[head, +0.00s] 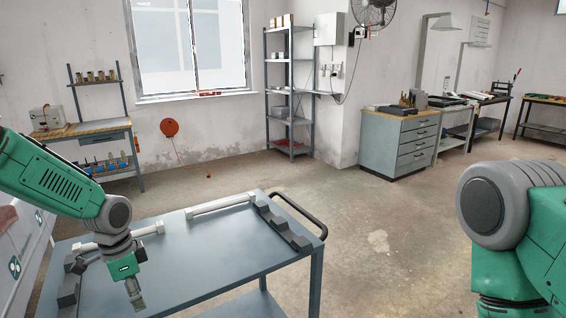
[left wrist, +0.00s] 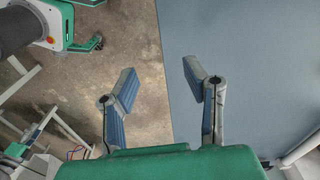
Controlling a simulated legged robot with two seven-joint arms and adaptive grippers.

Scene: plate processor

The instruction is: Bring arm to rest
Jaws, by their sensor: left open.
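My left gripper (head: 136,292) hangs from the green left arm over the near left part of a blue-grey cart top (head: 215,262), pointing down. In the left wrist view its two blue-padded fingers (left wrist: 160,82) are spread apart with nothing between them. They show against the cart's edge, with bare floor on one side and the flat top (left wrist: 262,65) on the other. My right arm (head: 510,215) shows as a grey joint and green links at the right edge of the head view. Its gripper is out of view.
Two white bars (head: 220,205) (head: 125,235) and dark notched blocks (head: 283,225) lie on the cart. A black handle (head: 305,213) is at its right end. The floor (head: 385,225) beyond is open. A shelf rack (head: 290,95) and drawer cabinet (head: 400,145) stand by the walls.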

